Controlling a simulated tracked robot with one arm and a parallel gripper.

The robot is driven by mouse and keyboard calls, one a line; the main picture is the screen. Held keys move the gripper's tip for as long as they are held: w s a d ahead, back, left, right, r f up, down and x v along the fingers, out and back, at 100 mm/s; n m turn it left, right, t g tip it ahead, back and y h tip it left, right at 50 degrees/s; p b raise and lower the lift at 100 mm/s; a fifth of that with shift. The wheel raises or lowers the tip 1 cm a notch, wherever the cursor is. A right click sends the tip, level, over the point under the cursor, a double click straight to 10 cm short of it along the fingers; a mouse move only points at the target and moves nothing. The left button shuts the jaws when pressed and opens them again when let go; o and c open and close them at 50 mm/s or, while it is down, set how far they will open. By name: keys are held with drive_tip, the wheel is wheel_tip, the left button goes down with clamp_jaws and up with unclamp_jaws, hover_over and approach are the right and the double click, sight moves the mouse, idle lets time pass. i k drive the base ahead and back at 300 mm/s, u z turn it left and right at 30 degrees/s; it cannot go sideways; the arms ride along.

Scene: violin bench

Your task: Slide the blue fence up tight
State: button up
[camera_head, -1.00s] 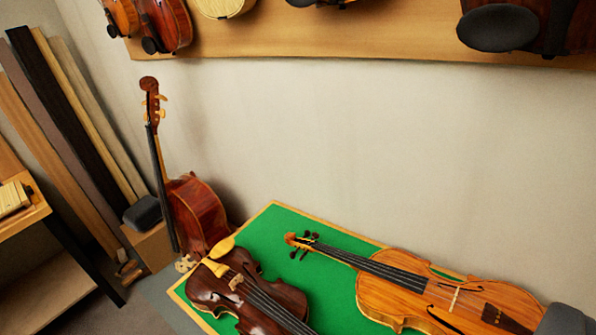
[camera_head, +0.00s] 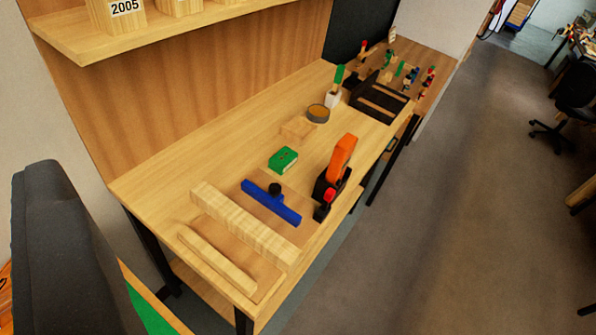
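The blue fence (camera_head: 285,210) is a straight blue bar with a black knob on it. It lies on the pale wooden bench (camera_head: 150,185), near its front end. A thick pale wooden bar (camera_head: 243,224) lies roughly parallel to the fence on its near side. A strip of bare wood shows between them, so they look apart. A thinner pale strip (camera_head: 216,259) lies nearer the bench end. The right end of the fence is close to a black and orange tool (camera_head: 338,165); I cannot tell if they touch. I cannot make out my gripper in this view.
A dark grey rounded block (camera_head: 62,250) fills the left foreground; I cannot tell what it is. A green box (camera_head: 283,159), a grey round tin (camera_head: 318,113) and a black rack (camera_head: 380,98) stand farther back. A shelf (camera_head: 90,45) overhangs the bench. Open floor (camera_head: 430,220) lies right.

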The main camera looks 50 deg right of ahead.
sight(273, 200)
drive_tip(key=z, duration=0.9)
drive_tip(key=k, duration=0.5)
drive_tip(key=z, duration=0.2)
drive_tip(key=i, duration=1.2)
drive_tip(key=z, duration=0.15)
